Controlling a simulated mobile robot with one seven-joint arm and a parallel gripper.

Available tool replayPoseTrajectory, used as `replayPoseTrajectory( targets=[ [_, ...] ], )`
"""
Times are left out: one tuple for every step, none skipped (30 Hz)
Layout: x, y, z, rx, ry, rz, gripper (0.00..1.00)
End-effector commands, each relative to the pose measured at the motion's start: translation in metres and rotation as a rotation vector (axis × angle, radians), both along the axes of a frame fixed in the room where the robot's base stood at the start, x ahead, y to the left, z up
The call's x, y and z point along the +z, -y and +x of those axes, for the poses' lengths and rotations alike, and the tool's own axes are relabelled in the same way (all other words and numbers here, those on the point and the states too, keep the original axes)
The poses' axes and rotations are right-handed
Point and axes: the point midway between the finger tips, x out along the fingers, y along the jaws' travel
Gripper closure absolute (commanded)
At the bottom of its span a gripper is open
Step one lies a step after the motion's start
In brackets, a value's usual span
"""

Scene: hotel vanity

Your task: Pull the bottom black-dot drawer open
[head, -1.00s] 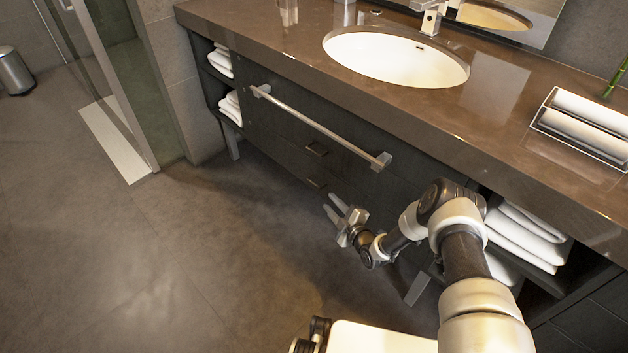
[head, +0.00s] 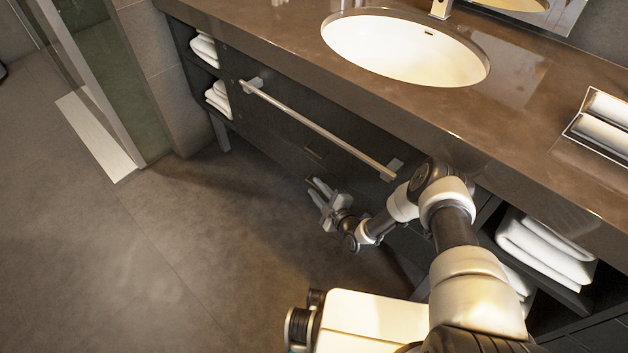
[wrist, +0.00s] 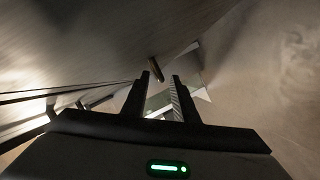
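The dark vanity's drawer fronts (head: 270,135) sit below the long towel bar. One small handle (head: 315,151) shows above my gripper in the head view. A second, lower handle seen earlier is now hidden behind or beside my fingers. My gripper (head: 315,187) is low in front of the lower drawer area. In the wrist view, my two fingers (wrist: 161,78) are apart with a gap between them. A small bar handle (wrist: 155,69) shows just ahead of that gap, nearer the left fingertip. Contact cannot be told. No black dot can be made out.
A long metal towel bar (head: 318,128) juts from the vanity above my gripper. The stone countertop (head: 270,45) overhangs the front. Open shelves with folded white towels (head: 545,248) are at right, others at left. The floor (head: 150,260) at left is clear.

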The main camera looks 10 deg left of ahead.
Motion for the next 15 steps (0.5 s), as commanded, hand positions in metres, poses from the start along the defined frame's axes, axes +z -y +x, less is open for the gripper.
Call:
replayPoseTrajectory(
  targets=[
    [-0.0008, -0.0004, -0.0014, 0.0, -0.001, 0.001, 0.74],
    [-0.001, -0.0007, -0.002, 0.0, -0.001, 0.001, 0.74],
    [-0.0013, -0.001, -0.0025, 0.0, -0.001, 0.001, 0.74],
    [-0.0014, -0.0011, -0.0029, 0.0, -0.001, 0.001, 0.74],
    [-0.0015, -0.0012, -0.003, 0.0, -0.001, 0.001, 0.74],
    [-0.0016, -0.0014, -0.0033, 0.0, -0.001, 0.001, 0.74],
    [-0.0017, -0.0014, -0.0034, 0.0, -0.001, 0.001, 0.74],
    [-0.0017, -0.0015, -0.0034, 0.0, -0.001, 0.001, 0.74],
    [-0.0017, -0.0015, -0.0034, 0.0, 0.0, 0.0, 0.74],
    [-0.0017, -0.0015, -0.0034, 0.0, 0.0, 0.0, 0.74],
    [-0.0016, -0.0015, -0.0034, 0.0, 0.0, 0.0, 0.74],
    [-0.0016, -0.0015, -0.0034, 0.0, 0.0, 0.0, 0.74],
    [-0.0016, -0.0015, -0.0034, 0.0, 0.0, 0.0, 0.74],
    [-0.0016, -0.0015, -0.0034, 0.0, 0.0, 0.0, 0.74],
    [-0.0016, -0.0015, -0.0034, 0.0, 0.0, 0.0, 0.79]
  ],
)
